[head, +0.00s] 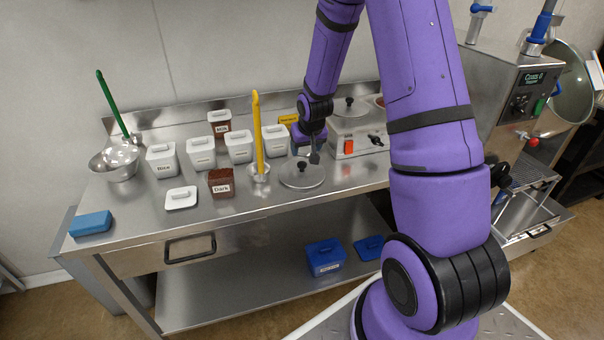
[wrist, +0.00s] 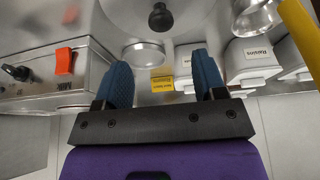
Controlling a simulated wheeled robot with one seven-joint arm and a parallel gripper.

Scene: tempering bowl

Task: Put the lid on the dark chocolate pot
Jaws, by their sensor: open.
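A round steel lid (head: 303,179) with a black knob lies on the steel table, and its knob (wrist: 160,18) shows at the top of the wrist view. My gripper (head: 312,153) is just above and behind this lid, open and empty; its blue fingers (wrist: 163,80) are apart from the knob. A container labelled Dark (head: 221,189), brown inside, stands uncovered left of the lid. A white lid with a handle (head: 181,204) lies beside it. On the steel warmer (head: 341,149), one pot has a steel lid on; another, partly hidden by my arm, shows brown contents (head: 378,101).
A yellow-handled tool (head: 258,130) stands upright just left of the round lid. White lidded containers (head: 200,158) line the back. A steel bowl (head: 113,170) and blue sponge (head: 91,224) are at the left.

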